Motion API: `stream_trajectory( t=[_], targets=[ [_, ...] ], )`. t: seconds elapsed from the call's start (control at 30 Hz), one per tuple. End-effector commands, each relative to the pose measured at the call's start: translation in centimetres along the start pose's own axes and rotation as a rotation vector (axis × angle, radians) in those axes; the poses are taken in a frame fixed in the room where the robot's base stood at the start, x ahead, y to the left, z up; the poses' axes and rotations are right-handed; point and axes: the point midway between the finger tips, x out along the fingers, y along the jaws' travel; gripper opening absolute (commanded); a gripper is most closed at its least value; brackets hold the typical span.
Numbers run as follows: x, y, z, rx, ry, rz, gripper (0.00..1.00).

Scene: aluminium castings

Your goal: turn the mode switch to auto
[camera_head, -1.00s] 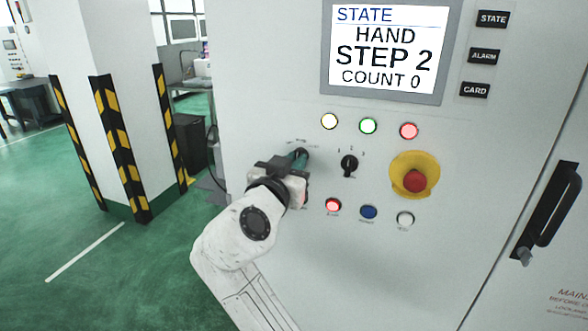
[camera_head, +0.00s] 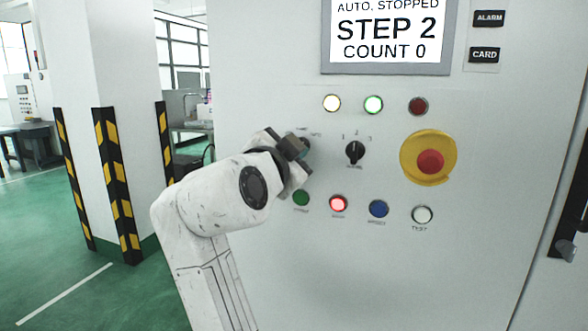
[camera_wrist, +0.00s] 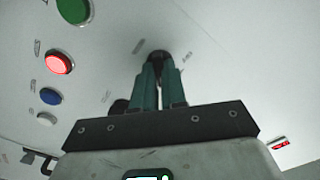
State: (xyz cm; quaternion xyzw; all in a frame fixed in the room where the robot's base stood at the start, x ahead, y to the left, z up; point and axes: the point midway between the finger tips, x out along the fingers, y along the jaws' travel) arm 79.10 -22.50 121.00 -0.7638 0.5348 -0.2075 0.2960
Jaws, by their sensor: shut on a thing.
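The mode switch (camera_wrist: 158,54) is a small dark knob between my fingertips in the wrist view. In the head view it is mostly hidden behind my gripper (camera_head: 304,146), with part of its HAND/AUTO label showing above. My gripper (camera_wrist: 159,70) is shut on the switch with its green fingers at the panel face. The screen (camera_head: 390,35) reads "AUTO, STOPPED", "STEP 2", "COUNT 0"; its top is cut off.
A 1-2-3 selector (camera_head: 354,152) sits just right of my gripper. A red emergency stop on a yellow base (camera_head: 429,158) is farther right. Below are green (camera_head: 301,198), red (camera_head: 338,203), blue (camera_head: 378,208) and white (camera_head: 422,214) buttons. Lamps (camera_head: 373,104) line the panel above.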

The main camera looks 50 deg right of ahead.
Motion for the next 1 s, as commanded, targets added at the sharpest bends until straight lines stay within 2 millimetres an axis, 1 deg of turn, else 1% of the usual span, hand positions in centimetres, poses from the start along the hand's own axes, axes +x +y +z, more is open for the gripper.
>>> stream_trajectory(
  t=[0.03,0.2,0.67,0.7,0.93,1.0],
  targets=[
    [-0.04,0.2,0.27,0.015,-0.002,0.001,0.0],
    [-0.02,0.13,0.15,0.051,-0.002,0.002,0.0],
    [0.0,0.07,0.05,0.061,-0.001,0.003,0.0],
    [0.0,0.06,0.05,0.061,-0.001,0.003,0.14],
    [0.0,0.04,0.03,0.061,-0.001,0.002,0.36],
    [0.0,0.03,0.02,0.061,-0.001,0.001,0.37]
  ],
)
